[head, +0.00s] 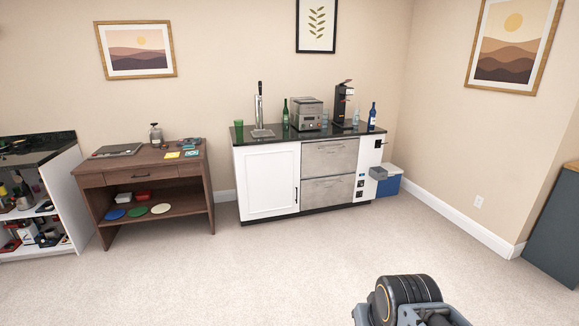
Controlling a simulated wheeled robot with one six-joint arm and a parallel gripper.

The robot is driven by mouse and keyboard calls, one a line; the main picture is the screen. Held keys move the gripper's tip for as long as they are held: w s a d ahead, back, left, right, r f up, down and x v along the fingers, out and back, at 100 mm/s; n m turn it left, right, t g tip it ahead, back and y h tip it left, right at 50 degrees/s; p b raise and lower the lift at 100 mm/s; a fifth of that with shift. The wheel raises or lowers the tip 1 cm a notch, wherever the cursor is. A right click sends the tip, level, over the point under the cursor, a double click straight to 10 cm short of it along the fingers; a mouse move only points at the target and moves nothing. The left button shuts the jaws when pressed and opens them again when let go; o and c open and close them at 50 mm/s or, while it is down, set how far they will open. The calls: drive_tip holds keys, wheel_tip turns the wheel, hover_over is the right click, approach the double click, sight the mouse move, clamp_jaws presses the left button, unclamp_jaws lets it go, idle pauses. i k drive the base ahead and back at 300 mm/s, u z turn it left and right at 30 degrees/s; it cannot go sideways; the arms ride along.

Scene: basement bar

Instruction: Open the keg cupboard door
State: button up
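The keg cupboard door (268,182) is a white panelled door at the left end of the bar counter unit, below the beer tap (259,107). It looks shut, flush with the cabinet front. A small dark upright handle (297,196) sits near its right edge. Part of my own arm shows at the bottom right, well in front of the unit and apart from the door. My gripper's fingers are not in view.
Two grey drawers (329,157) adjoin the door's right side. A brown wooden desk (112,181) stands to the left, and a white shelf unit (70,190) at far left. A blue and white cooler (388,183) stands right of the counter. The carpet in front is clear.

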sight(268, 176)
drive_tip(key=u, duration=0.05)
drive_tip(key=i, duration=2.35)
drive_tip(key=u, duration=0.15)
drive_tip(key=i, duration=2.4)
drive_tip(key=u, duration=0.1)
